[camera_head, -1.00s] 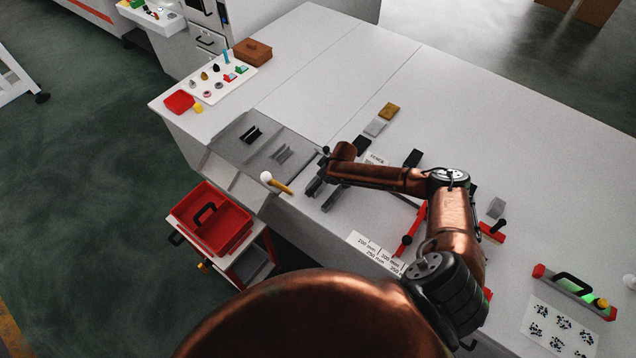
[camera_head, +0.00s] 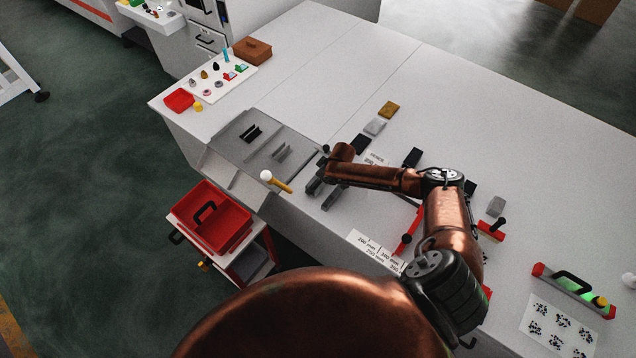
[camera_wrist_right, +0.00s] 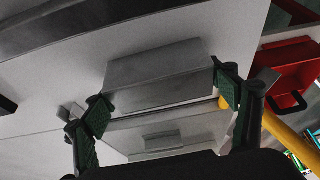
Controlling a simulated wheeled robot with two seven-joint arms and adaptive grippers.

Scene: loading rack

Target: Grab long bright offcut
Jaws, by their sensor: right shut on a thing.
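My right gripper (camera_head: 325,191) is low over the front edge of the table, beside the grey sloped metal tray. In the right wrist view, its green-padded fingers (camera_wrist_right: 160,100) stand on either side of a pale grey block, which I take as the long bright offcut (camera_wrist_right: 155,72). The fingers are shut on it, one at each end. In the head view I cannot tell the offcut apart from the grey fingers. My left gripper is not in view.
The grey sloped tray (camera_head: 232,128) lies left of the gripper, with a yellow-handled, white-knobbed lever (camera_head: 280,183) close by. A red bin (camera_head: 181,210) stands below on a cart. Gold (camera_head: 388,109) and light grey (camera_head: 375,127) blocks lie behind. The table's far middle is clear.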

